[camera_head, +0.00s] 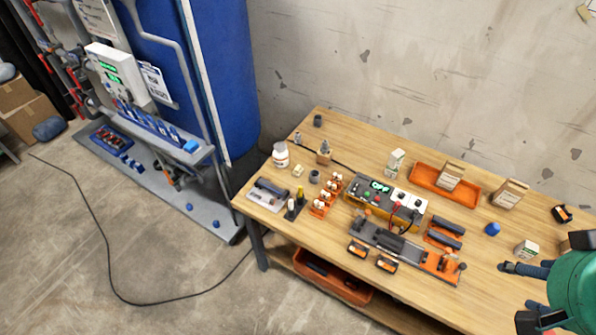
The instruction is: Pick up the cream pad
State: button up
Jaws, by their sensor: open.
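A small cream block (298,171), which looks like the cream pad, lies on the left part of the wooden table. It sits just right of a white jar (281,155) and left of a small dark round piece (314,177). My gripper (512,295) is at the lower right edge, partly cut off, with its dark fingers apart. It is far to the right of the cream block. Nothing shows between its fingers.
On the wooden table (345,133), an orange rack (324,197) of small white-topped pieces, a yellow-dark device (378,203) with cables and an orange tray (424,183) stand between gripper and block. A concrete wall (420,70) borders the table's back.

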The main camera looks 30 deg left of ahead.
jog(key=shift+w+r, duration=0.1)
jog(key=w+a+r+n+g+p, duration=0.1)
jog(key=w+a+r+n, duration=0.1)
jog(key=w+a+n, duration=0.5)
jog(key=w+a+r+n+p, duration=0.1)
jog(key=w+a+r+n, duration=0.15)
jog(key=w, duration=0.75)
jog(key=w+a+f+n+g+y, duration=0.1)
jog(key=w+a+f+n, duration=0.3)
jog(key=w+a, duration=0.45)
jog(key=w+a+f+n+g, duration=0.1)
jog(key=w+a+f+n, duration=0.1)
jog(key=w+a+n, duration=0.45)
jog(key=w+a+f+n+g+p, duration=0.1)
jog(key=w+a+f+n, duration=0.25)
jog(key=a+f, duration=0.55)
jog(key=w+a+f+n+p, duration=0.1)
jog(key=w+a+f+n, duration=0.25)
jog(key=a, duration=0.95)
jog(key=s+a+f+n, duration=0.2)
jog(key=a+f+n, duration=0.2)
jog(key=a+f, duration=0.5)
jog(key=s+a+f+n+g+h+p, duration=0.1)
jog(key=a+f+n, duration=0.4)
jog(key=a+f, duration=0.4)
notch_tip(320, 180, down, 3)
jog(key=shift+s+a+f+g, duration=0.15)
jog(key=shift+s+f+g, duration=0.05)
jog(key=shift+s+g, duration=0.15)
